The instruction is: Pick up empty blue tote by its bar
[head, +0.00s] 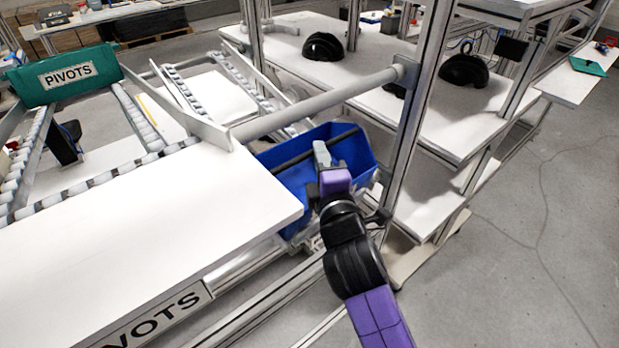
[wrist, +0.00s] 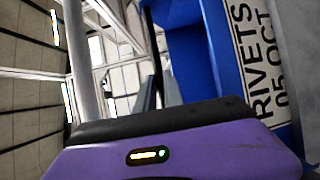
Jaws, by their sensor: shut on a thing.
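The blue tote (head: 356,152) sits in the metal frame beyond the corner of the white table. I see no contents in the part of it that shows. Its dark bar (head: 291,161) spans the open top. My gripper (head: 320,150) reaches down over the tote and is shut on the bar near its middle. In the wrist view the fingers (wrist: 157,92) close around the dark bar (wrist: 155,50). The tote's blue wall (wrist: 228,50) is beside them, with a white label (wrist: 258,55) reading RIVETS 05 OCT. My arm hides part of the tote's near side.
A grey round rail (head: 315,103) crosses just behind the tote. An upright metal post (head: 410,120) stands close on its right. The white table (head: 150,230) is at its left. A green PIVOTS tote (head: 62,75) and black helmet shells (head: 323,46) are farther back. Open floor lies right.

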